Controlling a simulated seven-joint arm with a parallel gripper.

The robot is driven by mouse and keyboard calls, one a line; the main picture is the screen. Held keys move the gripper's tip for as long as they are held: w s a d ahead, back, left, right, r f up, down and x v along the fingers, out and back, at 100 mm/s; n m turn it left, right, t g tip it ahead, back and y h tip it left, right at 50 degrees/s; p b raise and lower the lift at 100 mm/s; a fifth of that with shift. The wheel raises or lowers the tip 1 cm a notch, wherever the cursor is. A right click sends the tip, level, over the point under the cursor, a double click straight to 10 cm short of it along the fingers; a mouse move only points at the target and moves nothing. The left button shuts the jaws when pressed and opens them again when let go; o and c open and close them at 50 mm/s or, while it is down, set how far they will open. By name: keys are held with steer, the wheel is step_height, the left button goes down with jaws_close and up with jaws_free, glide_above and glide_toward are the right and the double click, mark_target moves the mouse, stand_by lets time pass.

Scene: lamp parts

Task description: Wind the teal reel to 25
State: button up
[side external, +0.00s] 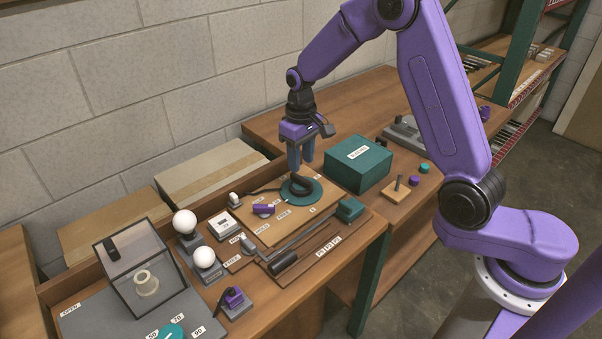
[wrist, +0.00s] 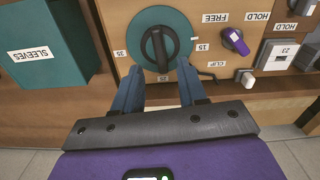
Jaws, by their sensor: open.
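The teal reel (side external: 313,192) is a flat disc with a dark raised handle across its centre, set in a tan board. In the wrist view the reel (wrist: 178,25) has its handle (wrist: 153,48) nearly upright in the picture. Small number tags sit around it, and the one at its left (wrist: 120,53) reads 25. My gripper (side external: 301,168) is open and empty above the reel. In the wrist view its fingers (wrist: 158,70) are spread at the reel's near edge, with the handle visible beyond and between them. A purple lever (wrist: 236,42) sits by the FREE and HOLD labels.
A white counter box (wrist: 285,53) appears to read 23. A teal SLEEVES box (wrist: 38,42) stands beside the board, also in the side view (side external: 358,165). White bulbs (side external: 185,222) stand further left.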

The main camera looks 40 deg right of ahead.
mark_target(301, 177)
steer(key=shift+f, duration=2.6)
jaws_close()
